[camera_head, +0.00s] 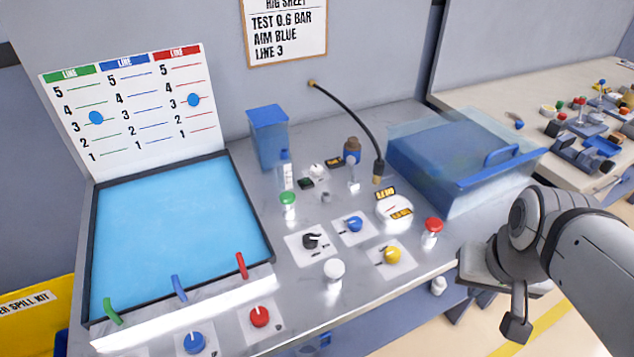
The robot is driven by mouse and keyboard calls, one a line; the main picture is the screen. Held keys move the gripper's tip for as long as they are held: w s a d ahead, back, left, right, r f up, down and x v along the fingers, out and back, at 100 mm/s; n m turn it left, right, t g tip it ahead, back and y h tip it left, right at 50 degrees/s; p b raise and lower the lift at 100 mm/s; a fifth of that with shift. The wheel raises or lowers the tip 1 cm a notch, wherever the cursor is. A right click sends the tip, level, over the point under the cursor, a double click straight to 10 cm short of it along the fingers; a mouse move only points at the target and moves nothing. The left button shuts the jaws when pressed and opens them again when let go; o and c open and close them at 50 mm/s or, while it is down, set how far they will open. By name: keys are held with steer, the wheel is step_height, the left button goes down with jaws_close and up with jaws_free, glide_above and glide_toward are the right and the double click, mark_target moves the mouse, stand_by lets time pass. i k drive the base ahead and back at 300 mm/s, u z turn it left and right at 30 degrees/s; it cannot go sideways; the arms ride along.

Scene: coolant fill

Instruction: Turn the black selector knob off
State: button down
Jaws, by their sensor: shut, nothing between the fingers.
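The black selector knob (311,241) sits on a white square plate (304,254) on the metal bench top, left of the blue knob (354,224). Its lettering is too small to read, so I cannot tell its setting. My gripper (515,328) is at the lower right, beyond the bench's front edge, well apart from the knob. Its fingers look closed together and hold nothing. Nothing hides the black knob.
A yellow knob (391,255), a white push button (334,270), a green button (288,199) and a red button (433,226) surround the black knob. A black hose (352,112) arches behind. A clear-lidded blue bin (450,160) stands right; a blue-filled tank (175,235) lies left.

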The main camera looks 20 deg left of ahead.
mark_target(310, 240)
steer(key=z, duration=0.05)
steer(key=k, duration=1.05)
steer(key=u, duration=0.7)
steer(key=i, duration=1.05)
steer(key=u, duration=0.1)
